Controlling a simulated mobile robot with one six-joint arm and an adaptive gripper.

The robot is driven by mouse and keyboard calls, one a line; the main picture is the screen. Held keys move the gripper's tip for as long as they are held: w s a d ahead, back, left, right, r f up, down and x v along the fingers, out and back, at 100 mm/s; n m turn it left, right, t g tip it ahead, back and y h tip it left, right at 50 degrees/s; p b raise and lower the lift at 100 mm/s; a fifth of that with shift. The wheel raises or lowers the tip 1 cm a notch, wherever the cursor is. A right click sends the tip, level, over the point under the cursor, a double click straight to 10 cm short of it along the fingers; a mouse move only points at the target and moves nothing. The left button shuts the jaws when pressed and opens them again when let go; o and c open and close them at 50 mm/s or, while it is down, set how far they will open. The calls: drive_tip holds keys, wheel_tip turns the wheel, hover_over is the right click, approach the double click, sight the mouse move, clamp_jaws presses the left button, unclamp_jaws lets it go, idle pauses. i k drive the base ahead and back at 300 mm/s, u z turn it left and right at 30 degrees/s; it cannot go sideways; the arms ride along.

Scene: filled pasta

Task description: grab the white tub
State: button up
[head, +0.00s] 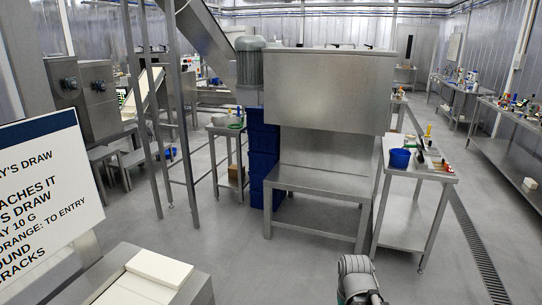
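I cannot clearly make out a white tub. A white block-like object (160,268) lies on a steel surface at the lower left, with another white piece beside it. I cannot tell whether either is a tub. Small pale items on the distant benches are too small to identify. Part of my arm shows at the bottom, right of centre. My gripper's fingers do not show.
A steel machine with a low shelf (318,184) stands in the middle. Right of it is a steel table (425,172) with a blue container (400,158). Blue crates (262,160) are stacked left of the machine. A printed sign (45,190) fills the left. Open floor lies ahead.

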sight(218, 120)
drive_tip(key=z, duration=0.05)
drive_tip(key=i, duration=3.7)
drive_tip(key=u, duration=1.45)
